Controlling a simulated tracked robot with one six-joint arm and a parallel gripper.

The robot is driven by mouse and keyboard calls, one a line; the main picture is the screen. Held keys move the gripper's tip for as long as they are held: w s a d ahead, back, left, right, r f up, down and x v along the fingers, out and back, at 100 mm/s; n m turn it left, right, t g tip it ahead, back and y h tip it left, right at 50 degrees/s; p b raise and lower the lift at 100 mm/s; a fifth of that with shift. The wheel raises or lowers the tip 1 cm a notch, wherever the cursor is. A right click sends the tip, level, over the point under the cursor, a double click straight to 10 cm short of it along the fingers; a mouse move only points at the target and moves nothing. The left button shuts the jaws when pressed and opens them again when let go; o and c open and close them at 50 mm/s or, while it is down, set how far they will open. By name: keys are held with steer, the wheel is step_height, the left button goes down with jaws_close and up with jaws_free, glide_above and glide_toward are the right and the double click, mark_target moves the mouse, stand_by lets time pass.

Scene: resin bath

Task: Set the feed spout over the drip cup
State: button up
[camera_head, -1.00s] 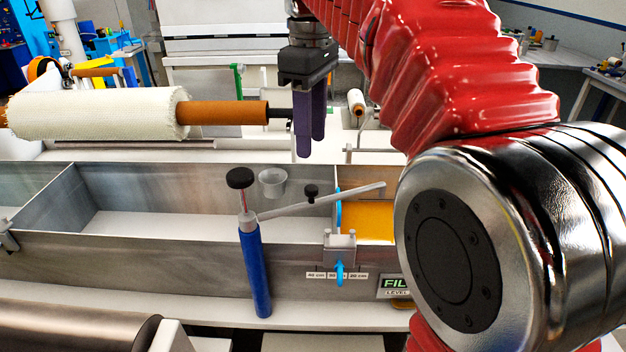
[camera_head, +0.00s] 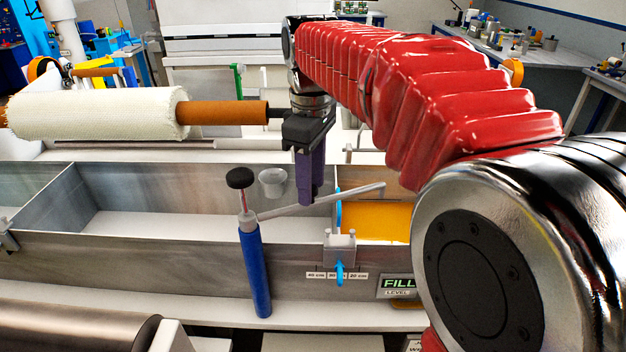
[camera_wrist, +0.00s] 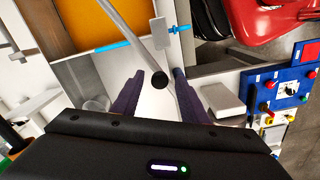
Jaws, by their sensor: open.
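The feed spout (camera_head: 345,194) is a grey tube reaching right from the top of a blue post (camera_head: 256,270). Its free end lies over the orange resin compartment, past the divider, and away from the drip cup. The drip cup (camera_head: 272,181), small and translucent, is at the tank's back wall, left of my gripper (camera_head: 308,202); it also shows in the wrist view (camera_wrist: 97,103). My gripper points down, open, its purple fingers above the spout. In the wrist view the spout's small black knob (camera_wrist: 159,81) shows between the fingertips; in the head view the fingers hide it.
A black knob (camera_head: 239,178) tops the post to the left. A clamp (camera_head: 340,247) with blue parts sits on the tank's front wall. A white fabric roll (camera_head: 95,112) on an orange core lies behind the tank. The left compartment is empty.

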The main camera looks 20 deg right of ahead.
jaws_close()
stand_by(0.4)
steer(key=shift+d, duration=0.15)
steer(key=shift+a, duration=0.2)
